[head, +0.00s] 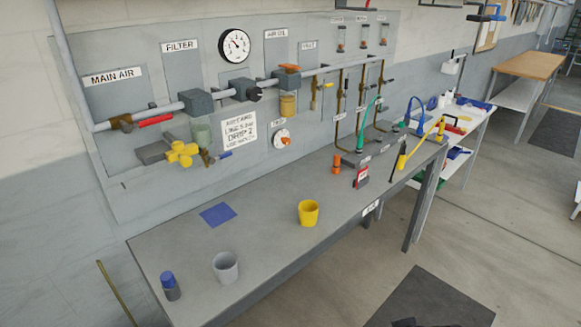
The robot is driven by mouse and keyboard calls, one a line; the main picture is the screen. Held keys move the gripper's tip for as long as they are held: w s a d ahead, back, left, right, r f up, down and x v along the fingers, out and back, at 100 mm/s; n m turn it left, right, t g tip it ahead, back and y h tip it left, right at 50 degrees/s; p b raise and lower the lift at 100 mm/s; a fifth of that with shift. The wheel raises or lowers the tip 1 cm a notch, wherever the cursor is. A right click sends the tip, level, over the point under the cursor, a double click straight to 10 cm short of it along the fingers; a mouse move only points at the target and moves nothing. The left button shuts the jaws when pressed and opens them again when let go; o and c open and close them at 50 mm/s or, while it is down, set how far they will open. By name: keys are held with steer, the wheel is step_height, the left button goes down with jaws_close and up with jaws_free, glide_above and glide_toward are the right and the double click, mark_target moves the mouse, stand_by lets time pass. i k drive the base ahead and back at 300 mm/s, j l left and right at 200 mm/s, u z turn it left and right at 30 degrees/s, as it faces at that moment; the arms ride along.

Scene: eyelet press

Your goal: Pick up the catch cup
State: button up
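Two open cups stand upright on the grey workbench (262,228). A yellow cup (308,213) is near the middle of the bench, close to its front edge. A grey cup (225,267) stands at the near left end, also close to the front edge. No label on either cup tells me which is the catch cup. My gripper cannot be made out; only a small dark shape shows at the bottom edge, and I cannot tell what it is.
A blue cloth (217,215) lies flat behind the cups. A blue-capped bottle (170,286) stands left of the grey cup. An orange bottle (337,164) and a red-and-black item (361,177) stand farther right. The panel (110,165) carries pipes and valves. Floor in front is open.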

mark_target(307, 209)
steer(key=i+u, duration=0.25)
steer(key=i, duration=0.65)
